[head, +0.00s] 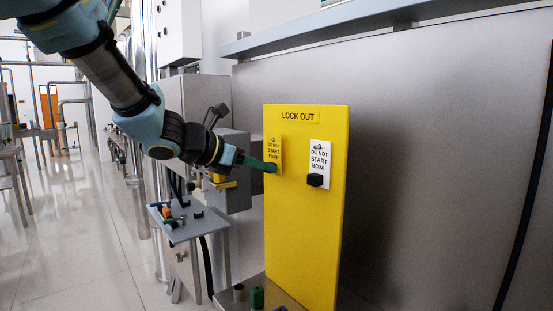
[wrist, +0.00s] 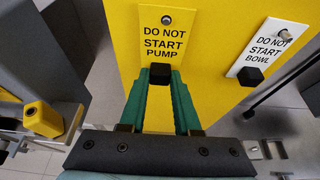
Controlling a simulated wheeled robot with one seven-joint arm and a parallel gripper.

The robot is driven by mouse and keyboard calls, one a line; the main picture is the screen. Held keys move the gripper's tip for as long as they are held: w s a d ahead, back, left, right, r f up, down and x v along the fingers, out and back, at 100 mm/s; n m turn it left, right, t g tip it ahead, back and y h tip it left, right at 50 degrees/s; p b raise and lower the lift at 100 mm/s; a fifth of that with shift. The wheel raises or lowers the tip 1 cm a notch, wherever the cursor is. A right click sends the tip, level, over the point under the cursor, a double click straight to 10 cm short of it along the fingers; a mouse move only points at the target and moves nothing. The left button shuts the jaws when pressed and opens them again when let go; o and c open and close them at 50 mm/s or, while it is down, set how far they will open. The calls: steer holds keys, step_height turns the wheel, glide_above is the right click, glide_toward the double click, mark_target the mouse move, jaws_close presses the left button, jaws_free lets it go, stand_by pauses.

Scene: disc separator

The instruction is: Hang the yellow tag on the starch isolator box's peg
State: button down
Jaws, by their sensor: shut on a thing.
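The yellow tag (head: 275,150) reads "DO NOT START PUMP" and hangs on the yellow LOCK OUT board (head: 305,235). It also shows at the top of the wrist view (wrist: 164,30), with a round grey peg end in its upper part. My gripper (head: 271,168) has green fingers, also seen in the wrist view (wrist: 161,76). They are shut on the black block (wrist: 160,73) at the tag's lower edge. A grey box (head: 236,150) stands left of the board, with a yellow part (head: 221,183) beside it; I cannot tell whether it is the starch isolator box.
A white tag (head: 319,163) reading "DO NOT START BOWL" hangs right of the yellow one, with its own black block. A small grey table (head: 190,228) with small coloured items stands at the lower left. A steel wall (head: 430,150) is behind the board.

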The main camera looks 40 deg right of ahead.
steer(key=a, duration=0.6)
steer(key=shift+w, duration=0.15)
stand_by(0.4)
steer(key=shift+f, duration=0.1)
